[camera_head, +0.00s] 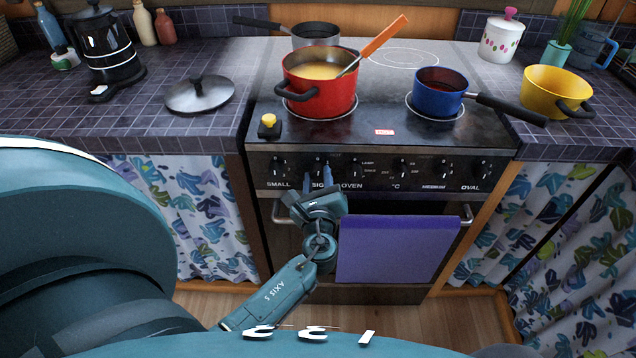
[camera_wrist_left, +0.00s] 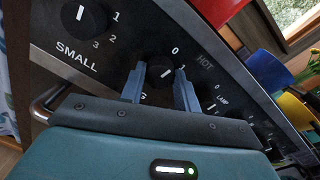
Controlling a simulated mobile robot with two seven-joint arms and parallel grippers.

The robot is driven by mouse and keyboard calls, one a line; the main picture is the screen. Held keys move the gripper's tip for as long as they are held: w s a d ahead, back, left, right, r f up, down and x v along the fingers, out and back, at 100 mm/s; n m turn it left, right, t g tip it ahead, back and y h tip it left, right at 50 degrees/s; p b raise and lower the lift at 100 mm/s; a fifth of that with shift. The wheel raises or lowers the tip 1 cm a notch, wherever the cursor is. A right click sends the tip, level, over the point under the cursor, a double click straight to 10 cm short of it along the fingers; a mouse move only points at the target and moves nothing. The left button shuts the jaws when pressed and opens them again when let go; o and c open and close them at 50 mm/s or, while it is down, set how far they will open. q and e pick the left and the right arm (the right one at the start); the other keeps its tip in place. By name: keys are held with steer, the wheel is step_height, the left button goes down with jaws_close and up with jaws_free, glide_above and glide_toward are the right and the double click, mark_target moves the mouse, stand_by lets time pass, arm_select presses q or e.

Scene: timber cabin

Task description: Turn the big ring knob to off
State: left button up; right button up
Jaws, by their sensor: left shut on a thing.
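The big ring knob (camera_wrist_left: 158,80) is a black round knob with a white mark on the cooker's front panel, second from the left. In the left wrist view its mark points between the printed 0 and 1. My left gripper (camera_head: 317,174) reaches up to the panel. Its two blue fingers (camera_wrist_left: 160,74) lie on either side of the knob and are shut on it. In the head view the fingers and wrist hide much of the knob and part of its label. My right gripper is in neither view.
The small ring knob (camera_head: 278,167) is close on the left, the oven knob (camera_head: 354,169) on the right. The oven handle with a purple towel (camera_head: 390,250) is below. A red pot (camera_head: 318,97) and blue saucepan (camera_head: 437,98) stand on the hob.

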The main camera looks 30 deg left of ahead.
arm_select(q)
steer(key=shift+n+b, duration=0.3)
steer(key=shift+n, duration=0.4)
steer(key=o, duration=0.7)
steer(key=shift+o, duration=1.3)
